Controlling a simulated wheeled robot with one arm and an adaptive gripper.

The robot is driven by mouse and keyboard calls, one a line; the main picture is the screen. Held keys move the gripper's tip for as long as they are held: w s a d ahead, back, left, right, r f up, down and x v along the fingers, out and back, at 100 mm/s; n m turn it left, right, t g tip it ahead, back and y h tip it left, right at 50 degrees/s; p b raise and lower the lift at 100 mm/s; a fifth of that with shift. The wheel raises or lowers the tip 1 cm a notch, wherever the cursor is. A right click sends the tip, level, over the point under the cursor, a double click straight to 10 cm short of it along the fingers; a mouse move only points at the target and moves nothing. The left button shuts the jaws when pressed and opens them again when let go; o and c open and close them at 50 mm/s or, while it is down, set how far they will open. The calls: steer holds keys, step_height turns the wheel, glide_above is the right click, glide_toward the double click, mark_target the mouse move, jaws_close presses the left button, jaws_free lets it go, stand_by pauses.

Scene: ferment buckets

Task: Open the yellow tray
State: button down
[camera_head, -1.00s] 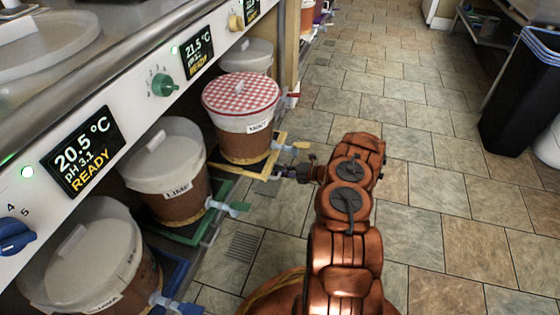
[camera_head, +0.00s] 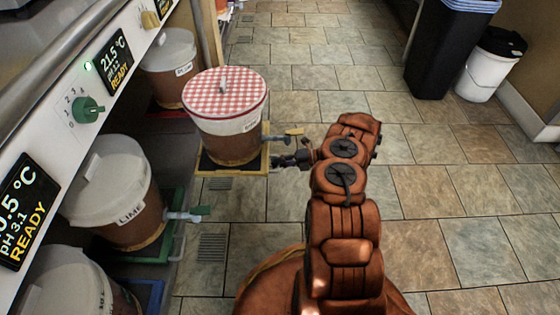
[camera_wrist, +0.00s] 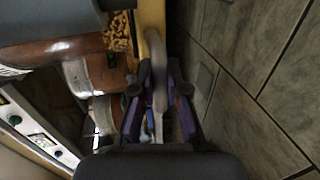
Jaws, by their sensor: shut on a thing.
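The yellow tray (camera_head: 262,170) stands out from under the counter and carries a brown bucket (camera_head: 232,148) with a red-checked lid. My gripper (camera_head: 281,161) is at the tray's front side, below the bucket's tap. In the wrist view my gripper's two purple-sided fingers (camera_wrist: 158,98) are shut around the tray's curved handle (camera_wrist: 158,62). The tray's yellow front edge (camera_wrist: 152,18) shows just beyond it. The exact contact of the fingertips is dark and hard to see.
A lime bucket (camera_head: 118,205) on a green tray (camera_head: 180,205) stands nearer on the left. A blue tray (camera_head: 152,297) is nearer still. Another bucket (camera_head: 165,70) stands behind. A black bin (camera_head: 445,55) and a white bucket (camera_head: 483,75) are far right. The tiled floor between is clear.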

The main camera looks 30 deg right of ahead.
steer(key=shift+s, duration=0.1)
steer(key=c, duration=1.2)
jaws_free()
steer(key=shift+d, duration=0.1)
steer(key=v, duration=1.2)
